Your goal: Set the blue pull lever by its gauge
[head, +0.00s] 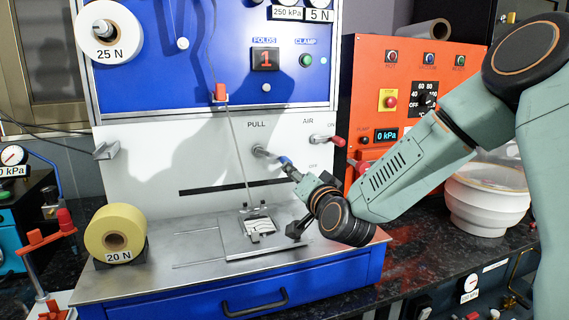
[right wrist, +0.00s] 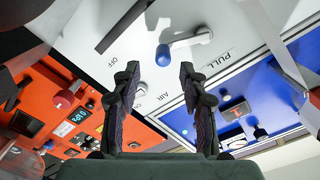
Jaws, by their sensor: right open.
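The blue pull lever (head: 284,160) sticks out from the white panel below the word PULL, its grey shaft ending in a blue tip. In the right wrist view the blue tip (right wrist: 164,55) lies ahead of and between my fingertips, with no visible contact. My right gripper (right wrist: 160,68) is open and empty. In the head view the right gripper (head: 308,205) is just below and right of the lever, its fingers partly hidden by my wrist. Labels reading 250 kPa and 5 N (head: 318,15) are at the top edge; which gauge belongs to the lever I cannot tell.
A red-tipped AIR lever (head: 330,140) is right of the pull lever. A thin cord runs down to a clamp plate (head: 262,240) on the metal table. A yellow 20 N roll (head: 97,235) stands left. An orange control box (head: 365,70) and white bowl (head: 480,205) are right.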

